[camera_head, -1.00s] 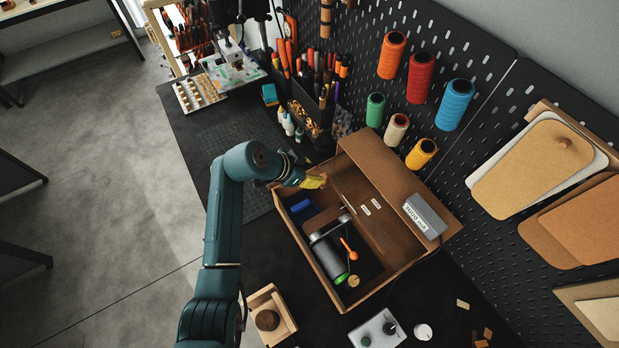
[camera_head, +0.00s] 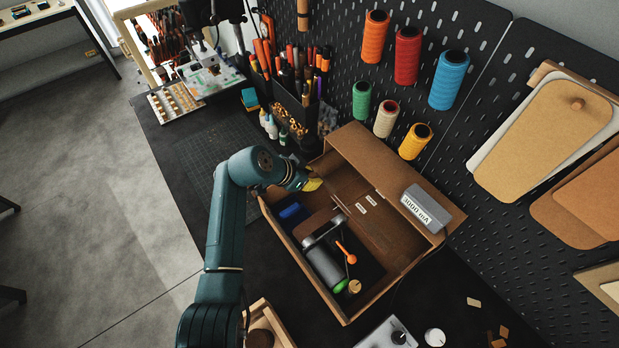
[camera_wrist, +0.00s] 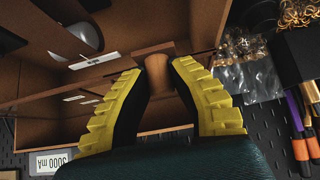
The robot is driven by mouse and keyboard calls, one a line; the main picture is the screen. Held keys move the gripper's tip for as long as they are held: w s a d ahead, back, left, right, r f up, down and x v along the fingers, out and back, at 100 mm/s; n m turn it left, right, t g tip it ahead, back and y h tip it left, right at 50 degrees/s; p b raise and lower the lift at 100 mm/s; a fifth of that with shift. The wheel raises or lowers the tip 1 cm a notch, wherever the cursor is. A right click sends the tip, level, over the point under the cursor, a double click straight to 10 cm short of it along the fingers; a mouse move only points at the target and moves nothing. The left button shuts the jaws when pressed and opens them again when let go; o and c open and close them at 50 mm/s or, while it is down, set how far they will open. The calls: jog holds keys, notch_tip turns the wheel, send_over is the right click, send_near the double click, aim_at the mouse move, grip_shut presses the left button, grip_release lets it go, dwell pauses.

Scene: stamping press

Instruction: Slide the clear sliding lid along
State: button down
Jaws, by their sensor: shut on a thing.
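A brown open-topped box (camera_head: 349,316) stands on the dark bench. My gripper (camera_head: 313,184), with yellow fingers, is at the box's far left end. In the wrist view my gripper (camera_wrist: 158,72) is shut on a short brown cylindrical knob (camera_wrist: 157,80), which sits against a thin brown bar. I cannot make out a clear pane, so the lid's extent and position are not plain. Inside the box lie a dark grey roller (camera_head: 325,264), a blue block (camera_head: 292,212) and an orange-tipped tool (camera_head: 342,248). My fingers partly hide the knob.
A grey block marked 3000 mA (camera_head: 426,208) rests on the box's right side. Tool holders (camera_head: 300,100) stand behind the box, and thread spools (camera_head: 414,141) hang on the pegboard. A grey device (camera_head: 385,334) lies in front. Plastic bags (camera_wrist: 250,75) show close beside my gripper.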

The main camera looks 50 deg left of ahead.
dwell(0.3)
jog(key=s+a+p, duration=0.2)
jog(key=s+p, duration=0.4)
jog(key=s, duration=0.9)
jog(key=shift+s, duration=0.15)
jog(key=c, duration=0.9)
grip_release()
jog(key=shift+c, duration=0.2)
jog(key=shift+a, duration=0.1)
jog(key=v, duration=1.2)
